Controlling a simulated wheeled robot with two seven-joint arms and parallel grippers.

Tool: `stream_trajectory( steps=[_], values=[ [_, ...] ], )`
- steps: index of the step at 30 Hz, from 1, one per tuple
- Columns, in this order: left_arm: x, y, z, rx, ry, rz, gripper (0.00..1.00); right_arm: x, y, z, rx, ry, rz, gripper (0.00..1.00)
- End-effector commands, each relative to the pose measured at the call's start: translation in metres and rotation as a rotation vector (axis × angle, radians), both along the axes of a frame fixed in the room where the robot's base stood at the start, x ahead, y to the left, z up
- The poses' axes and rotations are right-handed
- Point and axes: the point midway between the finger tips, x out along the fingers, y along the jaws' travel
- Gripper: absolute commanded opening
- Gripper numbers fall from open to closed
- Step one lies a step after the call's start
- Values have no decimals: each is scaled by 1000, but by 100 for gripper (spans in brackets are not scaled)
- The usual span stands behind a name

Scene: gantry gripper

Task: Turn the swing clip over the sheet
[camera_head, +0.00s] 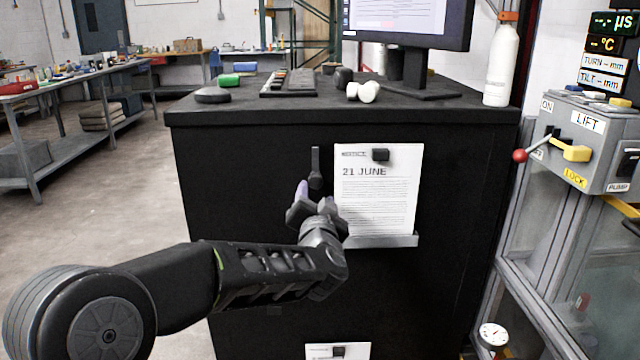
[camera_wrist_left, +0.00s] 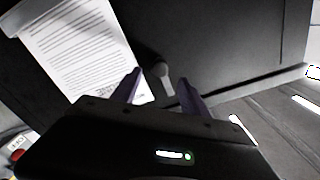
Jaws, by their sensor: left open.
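The white sheet (camera_head: 378,200), headed "21 JUNE", hangs upright on the black cabinet front; in the left wrist view the sheet (camera_wrist_left: 78,48) is at the upper left. The swing clip (camera_head: 315,166) is a dark bar standing upright just left of the sheet, not over it. My left gripper (camera_head: 315,196) is open at the clip's lower end. In the left wrist view the clip (camera_wrist_left: 161,72) shows between the open fingers (camera_wrist_left: 159,86); whether they touch it I cannot tell. My right gripper is not in view.
A small black block (camera_head: 381,155) sits at the sheet's top edge, and a grey ledge (camera_head: 385,241) runs under it. The cabinet top (camera_head: 440,105) carries a monitor, keyboard and bottle (camera_head: 502,65). A control box (camera_head: 590,140) with levers stands at the right.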

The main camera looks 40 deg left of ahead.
Motion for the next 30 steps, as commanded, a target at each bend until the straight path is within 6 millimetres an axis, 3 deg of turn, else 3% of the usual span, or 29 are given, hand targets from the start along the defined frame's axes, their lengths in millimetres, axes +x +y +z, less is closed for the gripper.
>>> stream_trajectory(
  steps=[8,21,30],
  values=[
    [8,5,-1,-1,0,-1,52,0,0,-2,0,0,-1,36],
    [56,42,-2,-2,0,0,52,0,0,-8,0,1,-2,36],
    [63,47,0,-2,-1,-2,52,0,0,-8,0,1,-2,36]
  ],
)
